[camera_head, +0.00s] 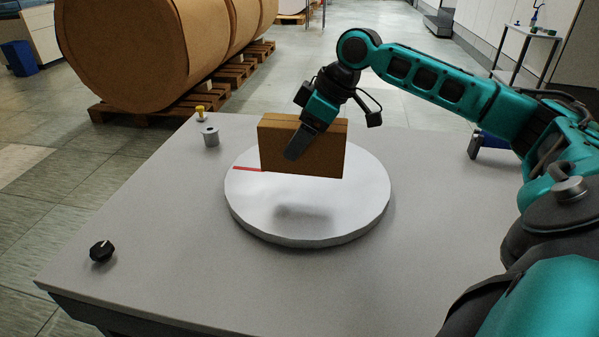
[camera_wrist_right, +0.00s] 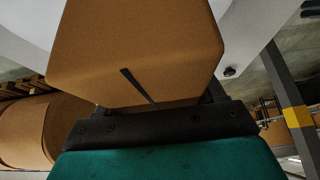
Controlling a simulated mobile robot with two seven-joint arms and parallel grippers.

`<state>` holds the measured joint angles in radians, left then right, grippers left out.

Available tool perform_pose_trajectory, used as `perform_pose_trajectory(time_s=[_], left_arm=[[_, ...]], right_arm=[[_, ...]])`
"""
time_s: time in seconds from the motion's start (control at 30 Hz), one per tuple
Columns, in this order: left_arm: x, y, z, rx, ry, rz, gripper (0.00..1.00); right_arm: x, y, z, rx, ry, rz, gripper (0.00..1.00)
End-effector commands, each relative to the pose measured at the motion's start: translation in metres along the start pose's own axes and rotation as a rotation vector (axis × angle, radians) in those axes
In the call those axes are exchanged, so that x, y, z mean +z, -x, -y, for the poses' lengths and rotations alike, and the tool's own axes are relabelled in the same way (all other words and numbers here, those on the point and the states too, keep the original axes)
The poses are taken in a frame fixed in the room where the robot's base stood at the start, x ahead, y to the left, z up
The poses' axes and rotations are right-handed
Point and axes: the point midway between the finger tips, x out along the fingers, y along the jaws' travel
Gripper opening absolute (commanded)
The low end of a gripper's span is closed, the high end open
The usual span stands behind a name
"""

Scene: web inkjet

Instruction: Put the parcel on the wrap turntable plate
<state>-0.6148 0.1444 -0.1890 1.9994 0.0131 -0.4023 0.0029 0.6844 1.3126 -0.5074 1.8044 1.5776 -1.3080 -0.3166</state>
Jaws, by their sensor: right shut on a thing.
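The parcel (camera_head: 325,158) is a brown cardboard box. My right gripper (camera_head: 300,146) is shut on it from above. In the head view the parcel hangs over the back part of the white round turntable plate (camera_head: 345,213), with a shadow below it on the plate, so it looks held above the surface. The plate has a red line (camera_head: 249,169) at its left. In the right wrist view the parcel (camera_wrist_right: 135,50) fills the upper middle, close in front of the gripper. My left gripper is not in view.
The plate sits on a grey table (camera_head: 130,225). A black knob (camera_head: 102,250) is at the table's front left. A small metal cylinder (camera_head: 210,136) and a yellow button (camera_head: 200,112) stand at the back left. Large paper rolls (camera_head: 130,50) lie on pallets behind.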

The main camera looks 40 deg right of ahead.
Motion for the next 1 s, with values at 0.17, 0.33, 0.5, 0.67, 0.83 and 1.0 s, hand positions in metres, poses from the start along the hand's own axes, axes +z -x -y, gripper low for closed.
perform_pose_trajectory(time_s=[0.17, 0.33, 0.5, 0.67, 0.83, 1.0], left_arm=[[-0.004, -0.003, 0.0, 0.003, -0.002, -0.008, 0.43], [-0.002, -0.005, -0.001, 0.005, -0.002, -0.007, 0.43], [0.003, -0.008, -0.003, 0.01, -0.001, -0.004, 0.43], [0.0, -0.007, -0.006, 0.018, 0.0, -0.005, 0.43], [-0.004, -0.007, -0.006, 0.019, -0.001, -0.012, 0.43], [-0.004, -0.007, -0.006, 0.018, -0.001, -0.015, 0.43]], right_arm=[[0.01, -0.018, -0.001, 0.003, 0.001, -0.003, 0.16], [0.015, -0.027, -0.001, 0.003, 0.0, -0.003, 0.16], [0.028, -0.05, 0.0, 0.001, -0.001, -0.002, 0.16], [0.032, -0.058, -0.001, 0.004, 0.001, -0.005, 0.16], [0.032, -0.057, -0.001, 0.003, 0.001, -0.004, 0.16], [0.034, -0.059, 0.0, 0.001, 0.0, -0.001, 0.8]])
